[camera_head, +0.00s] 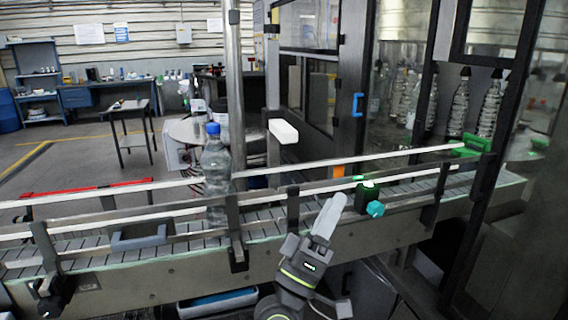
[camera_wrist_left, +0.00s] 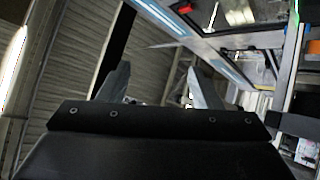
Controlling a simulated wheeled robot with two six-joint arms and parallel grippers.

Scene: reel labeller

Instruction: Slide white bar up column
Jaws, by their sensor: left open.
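My left gripper (camera_head: 330,206) is in front of the conveyor, lower and to the right of the bar, pointing up. It is apart from the bar. In the left wrist view the two fingers of the left gripper (camera_wrist_left: 158,85) stand apart with nothing between them. I cannot make out the white bar in that view. My right gripper is not in view.
A conveyor with pale guide rails (camera_head: 100,195) crosses in front of me and carries a clear bottle with a blue cap (camera_head: 213,128). A metal pole (camera_head: 235,90) stands left of the column. A teal knob (camera_head: 375,209) sits right of the gripper. A glazed machine (camera_head: 310,90) stands behind.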

